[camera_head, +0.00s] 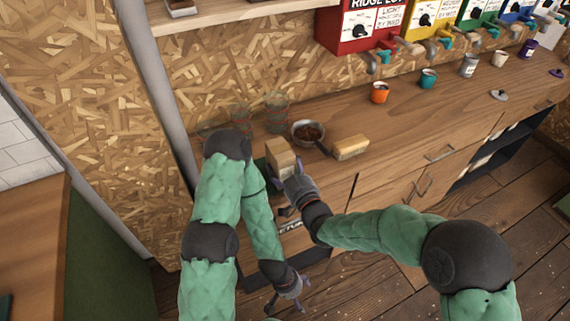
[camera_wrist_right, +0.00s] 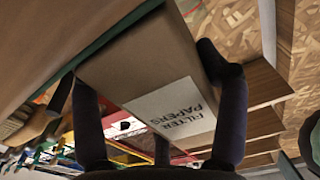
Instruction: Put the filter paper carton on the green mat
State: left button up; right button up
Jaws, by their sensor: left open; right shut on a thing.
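The filter paper carton (camera_head: 280,153) is a tan box with a white label reading "FILTER PAPERS", which shows in the right wrist view (camera_wrist_right: 160,65). My right gripper (camera_head: 287,178) is shut on it near the counter's front edge, with one finger on each side in the wrist view. A narrow strip of the green mat (camera_wrist_right: 113,43) shows beside the carton's far end; most of the mat is hidden. I cannot tell whether the carton touches the mat. My left gripper (camera_head: 290,288) is open and empty, low in front of the counter.
On the wooden counter, a bowl of brown contents (camera_head: 308,131) and a tan block (camera_head: 350,148) stand right of the carton. Two clear glasses (camera_head: 277,113) stand behind it. Orange (camera_head: 379,93) and teal (camera_head: 428,79) cups stand farther right. The counter between the block and cups is clear.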

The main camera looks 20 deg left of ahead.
jog(key=shift+f, duration=0.15)
jog(key=o, duration=0.9)
jog(key=shift+r, duration=0.25)
jog(key=p+v, duration=0.2)
jog(key=v, duration=1)
jog(key=shift+f+p, duration=0.1)
jog(key=shift+p, duration=0.2)
